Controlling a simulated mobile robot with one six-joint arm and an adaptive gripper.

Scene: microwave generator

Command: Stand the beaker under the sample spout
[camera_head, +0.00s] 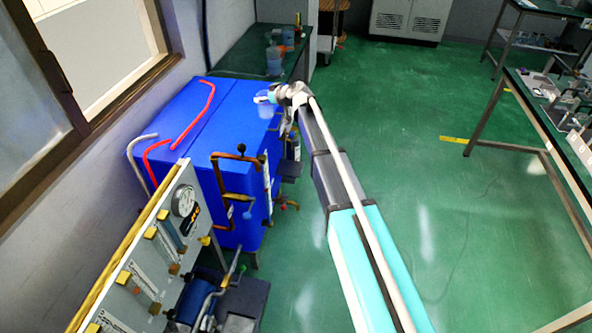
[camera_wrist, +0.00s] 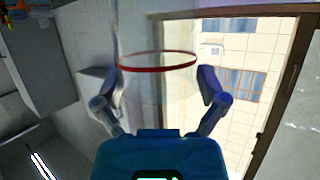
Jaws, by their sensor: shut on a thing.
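My gripper (camera_head: 277,93) is at the far end of my outstretched arm, beside the far right corner of the blue machine. It is shut on a clear beaker (camera_head: 265,107), held off the floor near the machine's top edge. In the wrist view the beaker's red rim (camera_wrist: 158,68) spans between the two fingers of my gripper (camera_wrist: 158,90). The beaker looks see-through, and I cannot make out contents. Brown pipework with valves (camera_head: 235,178) runs on the front of the blue machine (camera_head: 215,115). I cannot tell which outlet is the sample spout.
A gauge panel (camera_head: 150,265) stands at the near left, with a blue pump (camera_head: 193,290) beside it. A dark bench with containers (camera_head: 273,62) stands behind the machine. Another bench (camera_head: 550,120) is at the right. The green floor between is clear.

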